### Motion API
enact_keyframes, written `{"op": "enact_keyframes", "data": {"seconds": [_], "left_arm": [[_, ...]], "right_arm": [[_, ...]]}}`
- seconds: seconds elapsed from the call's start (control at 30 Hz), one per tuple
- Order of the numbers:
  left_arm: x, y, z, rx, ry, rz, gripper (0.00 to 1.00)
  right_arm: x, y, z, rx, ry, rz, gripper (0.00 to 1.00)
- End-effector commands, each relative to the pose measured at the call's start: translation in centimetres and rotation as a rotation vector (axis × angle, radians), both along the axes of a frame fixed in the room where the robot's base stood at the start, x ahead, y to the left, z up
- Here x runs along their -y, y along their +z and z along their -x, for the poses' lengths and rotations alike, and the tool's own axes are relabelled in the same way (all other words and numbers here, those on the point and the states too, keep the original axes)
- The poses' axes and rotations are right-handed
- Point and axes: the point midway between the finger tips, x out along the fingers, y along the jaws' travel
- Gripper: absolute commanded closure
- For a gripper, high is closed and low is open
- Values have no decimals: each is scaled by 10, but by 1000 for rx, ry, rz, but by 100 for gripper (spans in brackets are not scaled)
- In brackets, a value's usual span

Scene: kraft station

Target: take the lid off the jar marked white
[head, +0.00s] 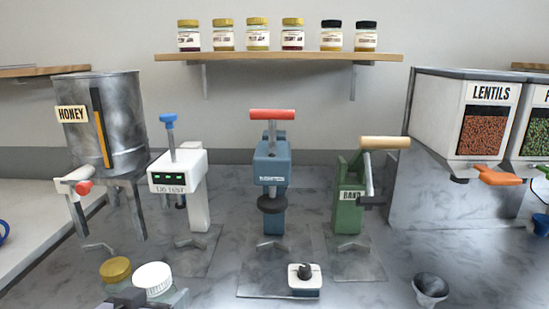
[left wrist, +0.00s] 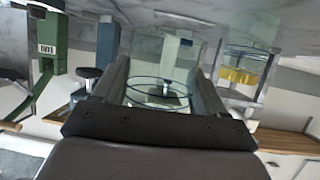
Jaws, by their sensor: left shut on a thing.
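A jar with a white lid (head: 152,275) is at the bottom left of the head view, its lid on top. A jar with a gold lid (head: 115,269) is just left of it. My left gripper (head: 148,299) is low at the white-lidded jar, partly cut off by the frame edge. In the left wrist view, which is upside down, clear glass (left wrist: 160,88) shows between its dark fingers, and the gripper is shut on that jar. The gold-lidded jar (left wrist: 240,76) stands beside it there. No marking is readable on either jar. My right gripper is not in view.
Behind the jars stand a white sealer (head: 178,172), a blue press (head: 270,165) and a green band machine (head: 350,190). A small white device (head: 304,280) and a dark cup (head: 430,287) are at the front right. A honey tank (head: 115,125) is at left.

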Motion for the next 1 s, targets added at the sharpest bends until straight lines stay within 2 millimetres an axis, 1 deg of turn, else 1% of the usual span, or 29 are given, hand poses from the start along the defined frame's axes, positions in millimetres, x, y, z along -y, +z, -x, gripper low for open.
{"op": "enact_keyframes", "data": {"seconds": [0.03, 0.1, 0.3, 0.43, 0.67, 0.77, 0.87, 0.97, 1.0], "left_arm": [[-3, -10, 9, -4, 16, -2, 83], [-6, -18, 20, -1, 35, -4, 83], [-13, -33, 42, 7, 73, -14, 83], [-15, -36, 48, 12, 85, -17, 83], [-14, -36, 50, 14, 81, -18, 83], [-6, -36, 51, 14, 44, -18, 83], [12, -35, 53, 15, -36, -17, 83], [38, -32, 56, 18, -153, -16, 83], [50, -32, 57, 18, -205, -16, 83]], "right_arm": [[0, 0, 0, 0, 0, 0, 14], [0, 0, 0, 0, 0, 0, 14], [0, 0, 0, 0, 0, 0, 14], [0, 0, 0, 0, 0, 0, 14], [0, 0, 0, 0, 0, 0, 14], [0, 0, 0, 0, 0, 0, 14], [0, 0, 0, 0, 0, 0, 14], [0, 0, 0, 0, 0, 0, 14], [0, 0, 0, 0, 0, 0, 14]]}}
